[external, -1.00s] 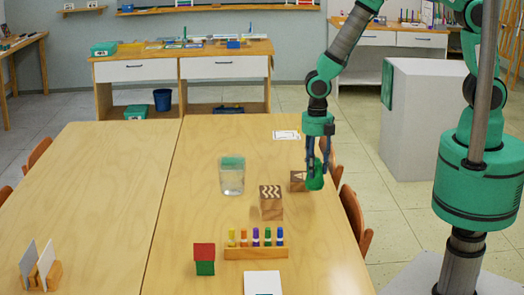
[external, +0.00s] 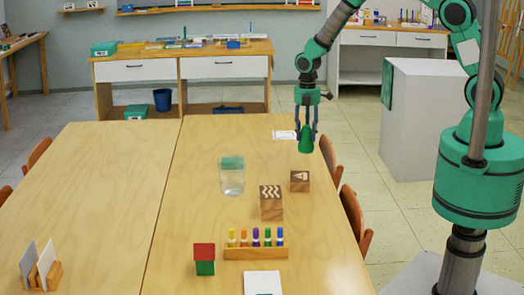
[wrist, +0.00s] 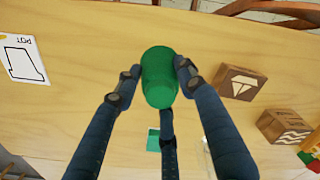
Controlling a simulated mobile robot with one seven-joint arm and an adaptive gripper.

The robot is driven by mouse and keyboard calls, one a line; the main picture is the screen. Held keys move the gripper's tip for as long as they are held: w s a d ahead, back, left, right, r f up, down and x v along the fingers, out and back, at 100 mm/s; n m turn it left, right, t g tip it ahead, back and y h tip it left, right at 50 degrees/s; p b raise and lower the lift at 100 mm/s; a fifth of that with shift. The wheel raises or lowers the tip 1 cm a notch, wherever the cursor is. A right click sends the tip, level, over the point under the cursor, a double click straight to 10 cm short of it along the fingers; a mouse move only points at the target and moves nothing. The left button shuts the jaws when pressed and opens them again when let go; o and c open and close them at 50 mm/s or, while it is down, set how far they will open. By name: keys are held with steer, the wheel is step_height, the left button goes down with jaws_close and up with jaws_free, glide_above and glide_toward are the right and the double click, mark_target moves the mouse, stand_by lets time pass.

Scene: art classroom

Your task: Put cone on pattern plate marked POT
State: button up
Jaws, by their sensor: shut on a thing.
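My gripper (external: 306,136) is shut on the green cone (external: 305,145) and holds it above the table, to the right of the plate. The cone (wrist: 160,78) also shows between the fingers in the wrist view, where it hides part of the table. The white pattern plate marked POT (wrist: 22,58) lies flat at the left edge of the wrist view, with a black pot outline on it. In the external view the plate (external: 283,135) lies at the far part of the table, just left of my gripper. The gap between cone and table cannot be told exactly.
Two wooden blocks with white marks, a smaller one (external: 300,181) and a larger one (external: 271,203), stand nearer the camera. A clear jar (external: 232,178) stands to their left. A marker rack (external: 256,252) and a red-and-green block stack (external: 204,259) are further forward. The table around the plate is clear.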

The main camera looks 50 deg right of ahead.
steer(key=w+d+m, duration=0.2)
steer(key=w+d, duration=0.1)
steer(key=d, duration=0.6)
steer(key=w+d+m, duration=0.3)
steer(key=d, duration=0.7)
steer(key=shift+w+d, duration=0.15)
steer(key=shift+w, duration=0.05)
steer(key=shift+w+f, duration=0.15)
steer(key=b, duration=0.1)
glide_above(294, 137)
steer(key=shift+w+f, duration=0.2)
steer(key=shift+f, duration=0.5)
steer(key=shift+f, duration=0.1)
steer(key=shift+f+b, duration=0.55)
steer(key=shift+f, duration=1.1)
steer(key=shift+f, duration=0.1)
steer(key=o, duration=1.2)
steer(key=shift+o, duration=0.2)
